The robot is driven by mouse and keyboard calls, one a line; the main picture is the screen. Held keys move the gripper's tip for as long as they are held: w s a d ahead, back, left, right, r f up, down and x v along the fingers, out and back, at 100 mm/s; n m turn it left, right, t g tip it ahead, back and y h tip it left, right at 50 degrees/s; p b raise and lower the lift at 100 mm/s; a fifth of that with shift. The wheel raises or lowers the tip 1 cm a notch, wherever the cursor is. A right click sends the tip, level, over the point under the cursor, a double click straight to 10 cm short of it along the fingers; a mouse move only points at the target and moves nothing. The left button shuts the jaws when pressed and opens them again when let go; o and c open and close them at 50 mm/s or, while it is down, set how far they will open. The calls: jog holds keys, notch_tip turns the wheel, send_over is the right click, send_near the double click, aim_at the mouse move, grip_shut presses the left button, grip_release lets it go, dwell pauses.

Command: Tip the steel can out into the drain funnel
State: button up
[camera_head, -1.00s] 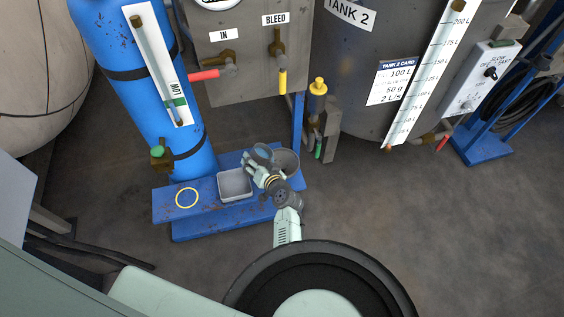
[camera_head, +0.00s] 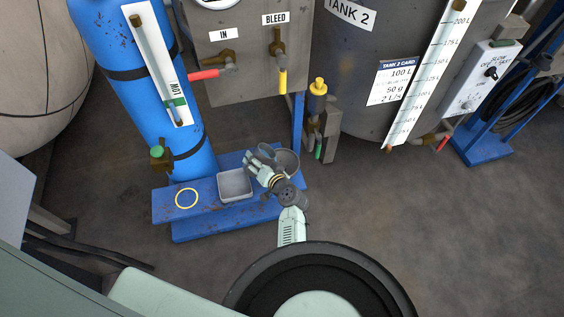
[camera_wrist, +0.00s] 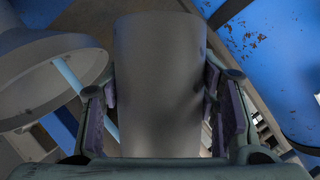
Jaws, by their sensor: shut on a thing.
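The steel can (camera_wrist: 160,85) fills the middle of the wrist view, a plain grey cylinder between the two fingers. My gripper (camera_head: 261,163) is shut on it above the blue stand. In the head view only a small grey part of the can (camera_head: 266,150) shows behind the fingers. The drain funnel (camera_head: 288,160) is a round grey bowl just right of the can, partly covered by my gripper. It also shows at the left of the wrist view (camera_wrist: 45,80), apart from the can there. The can's contents and exact tilt cannot be told.
A square grey tray (camera_head: 235,197) and a yellow ring (camera_head: 187,198) lie on the blue stand (camera_head: 165,212). A blue cylinder (camera_head: 185,110) rises behind at the left. A blue post (camera_head: 298,122) and a valve with a yellow top (camera_head: 317,88) stand behind the funnel.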

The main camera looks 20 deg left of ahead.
jog(key=shift+d+r+m+y+p, duration=0.1)
jog(key=shift+r+m+y+p, duration=0.2)
jog(key=shift+r+m+p, duration=0.15)
dwell(0.7)
jog(key=shift+f+m+g+y, duration=0.25)
jog(key=shift+m+g+y, duration=0.05)
jog(key=shift+m, duration=0.25)
dwell(0.8)
jog(key=shift+r+m+y+p, duration=0.4)
jog(key=shift+r+m, duration=0.1)
jog(key=shift+m, duration=0.1)
dwell(1.0)
jog(key=shift+w+f+m+g+y+b, duration=0.1)
jog(key=shift+f+m+g+y+b, duration=0.25)
jog(key=shift+m+b, duration=0.5)
dwell(0.7)
jog(key=shift+w+d+r+m+y+b, duration=0.4)
jog(key=shift+d+r+m+y+b, duration=0.05)
jog(key=shift+d+r+b, duration=0.1)
dwell(0.8)
jog(key=shift+w+d+f+m+y+b, duration=0.15)
jog(key=shift+f+m+y+b, duration=0.15)
jog(key=shift+m+b, duration=0.35)
dwell(0.4)
